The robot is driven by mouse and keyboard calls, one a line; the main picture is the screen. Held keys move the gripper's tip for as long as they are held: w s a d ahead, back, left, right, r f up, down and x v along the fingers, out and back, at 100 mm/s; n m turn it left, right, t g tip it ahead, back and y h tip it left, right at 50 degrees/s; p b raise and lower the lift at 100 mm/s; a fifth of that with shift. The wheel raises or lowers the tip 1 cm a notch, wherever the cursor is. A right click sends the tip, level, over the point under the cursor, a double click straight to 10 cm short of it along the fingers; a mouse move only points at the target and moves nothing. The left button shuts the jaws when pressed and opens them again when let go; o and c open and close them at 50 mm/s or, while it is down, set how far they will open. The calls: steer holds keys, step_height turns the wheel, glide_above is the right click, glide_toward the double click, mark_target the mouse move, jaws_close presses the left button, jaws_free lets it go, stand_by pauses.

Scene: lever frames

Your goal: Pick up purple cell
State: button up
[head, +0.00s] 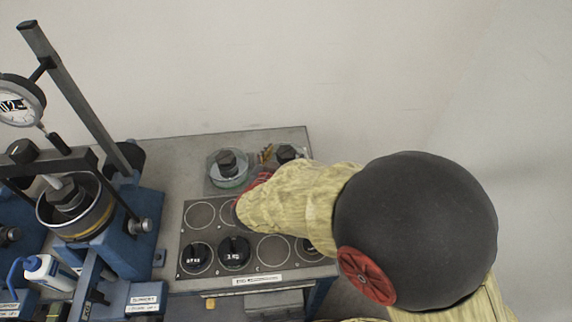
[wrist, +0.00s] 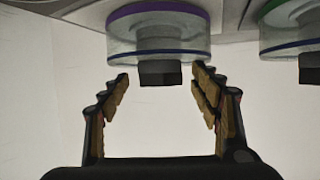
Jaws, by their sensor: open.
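The purple cell (wrist: 180,40) is a clear, round, squat cell with a purple ring, a blue band and a black knob. In the wrist view it is at the top centre, its knob pointing toward my gripper (wrist: 161,75). My gripper is open, with its tan padded fingers on either side of the knob and a visible gap to each side. In the head view, my arm hides most of this area. A black knob (head: 287,152) shows beside my fingertips (head: 267,154), but no purple is visible there.
A green-ringed clear cell (head: 229,178) stands left of my gripper; it also shows in the wrist view (wrist: 290,35). A grey panel (head: 222,268) with ringed spots and black knobs lies in front. Blue presses with a dial gauge (head: 18,102) stand at the left.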

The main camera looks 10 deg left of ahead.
steer(key=x, duration=0.2)
steer(key=shift+w+f+b, duration=0.1)
steer(key=shift+w+b, duration=0.15)
steer(key=shift+b, duration=0.1)
jaws_close()
stand_by(0.7)
stand_by(0.4)
